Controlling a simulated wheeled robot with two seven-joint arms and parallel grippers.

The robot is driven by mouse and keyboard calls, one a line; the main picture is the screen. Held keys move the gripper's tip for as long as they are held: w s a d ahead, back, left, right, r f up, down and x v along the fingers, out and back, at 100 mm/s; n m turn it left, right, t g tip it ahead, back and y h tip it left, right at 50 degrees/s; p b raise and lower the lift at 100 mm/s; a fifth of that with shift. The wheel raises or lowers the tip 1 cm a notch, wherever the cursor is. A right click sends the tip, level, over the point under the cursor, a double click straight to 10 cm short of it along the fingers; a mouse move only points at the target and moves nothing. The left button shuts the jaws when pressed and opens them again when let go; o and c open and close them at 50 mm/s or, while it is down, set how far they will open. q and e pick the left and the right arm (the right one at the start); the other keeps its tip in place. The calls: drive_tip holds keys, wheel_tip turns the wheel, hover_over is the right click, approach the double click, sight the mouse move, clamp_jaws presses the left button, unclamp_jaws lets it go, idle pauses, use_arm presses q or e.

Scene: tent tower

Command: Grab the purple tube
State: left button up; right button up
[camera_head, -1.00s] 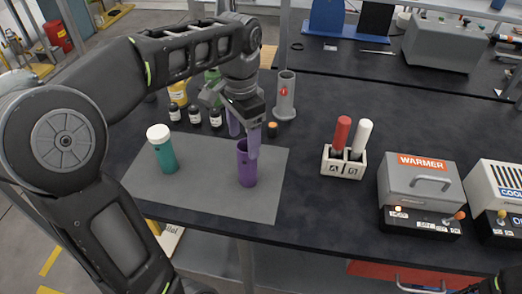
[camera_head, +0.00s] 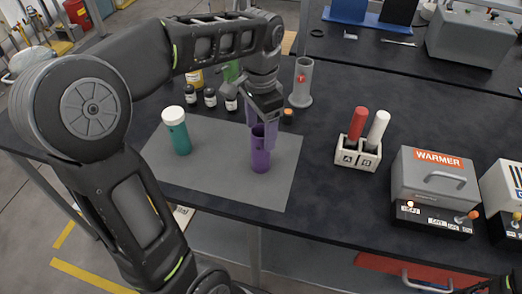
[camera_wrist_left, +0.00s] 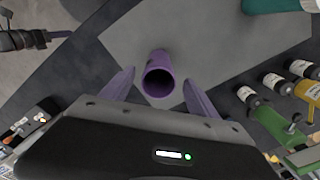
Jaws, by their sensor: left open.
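The purple tube (camera_head: 260,158) stands upright and open-topped on the grey mat (camera_head: 212,190) in the head view. In the left wrist view the tube (camera_wrist_left: 158,80) shows its open mouth, lying between and a little beyond my two fingertips. My left gripper (camera_head: 258,118) is open and points down just above and behind the tube in the head view. Its lilac fingers (camera_wrist_left: 158,86) stand apart on either side of the tube in the wrist view, with gaps on both sides.
A teal tube with a white cap (camera_head: 176,132) stands left on the mat. Several small dark bottles (camera_head: 210,97) and a grey cylinder (camera_head: 302,84) stand behind. A white rack (camera_head: 357,153) with red and white tubes and a grey warmer (camera_head: 436,182) are at right.

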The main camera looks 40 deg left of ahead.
sight(261, 144)
use_arm(q)
drive_tip(key=shift+f, duration=0.15)
wheel_tip(261, 144, down, 5)
drive_tip(key=shift+p, duration=0.5)
drive_tip(key=shift+c, duration=0.6)
clamp_jaws()
idle(0.4)
wheel_tip(261, 144, up, 10)
drive_tip(key=shift+b, duration=0.35)
idle(0.5)
